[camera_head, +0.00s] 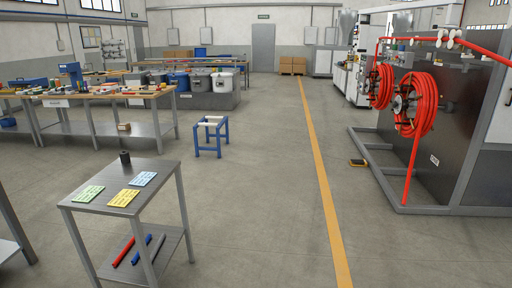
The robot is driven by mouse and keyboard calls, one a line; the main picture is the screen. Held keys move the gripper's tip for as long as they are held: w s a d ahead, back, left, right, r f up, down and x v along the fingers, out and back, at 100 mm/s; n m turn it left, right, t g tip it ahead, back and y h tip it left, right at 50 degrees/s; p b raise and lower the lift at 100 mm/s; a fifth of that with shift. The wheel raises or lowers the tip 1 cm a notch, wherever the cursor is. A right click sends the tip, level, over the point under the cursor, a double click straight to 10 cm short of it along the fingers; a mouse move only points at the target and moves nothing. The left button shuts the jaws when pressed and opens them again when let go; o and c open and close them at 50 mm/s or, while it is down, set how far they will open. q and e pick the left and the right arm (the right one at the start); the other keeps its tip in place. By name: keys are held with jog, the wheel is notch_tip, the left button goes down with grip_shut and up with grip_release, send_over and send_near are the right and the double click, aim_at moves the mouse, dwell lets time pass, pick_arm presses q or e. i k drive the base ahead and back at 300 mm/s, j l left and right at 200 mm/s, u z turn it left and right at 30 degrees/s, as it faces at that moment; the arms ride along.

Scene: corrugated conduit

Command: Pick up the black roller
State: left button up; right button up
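The black roller (125,157) is a small dark cylinder. It stands upright near the back edge of a small grey metal table (158,175) at the lower left. Neither of my grippers shows in the head view.
Green (88,194), yellow (123,198) and blue (143,179) cards lie on the table. Its lower shelf holds red (123,251) and blue (141,249) tubes. A blue stool (209,138), cluttered workbench (110,96) and red-hose machine (450,130) stand farther off. The middle floor is clear.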

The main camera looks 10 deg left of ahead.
aim_at(124, 156)
jog(key=i+l, duration=0.1)
jog(key=i, duration=1.65)
jog(key=j+u, duration=0.05)
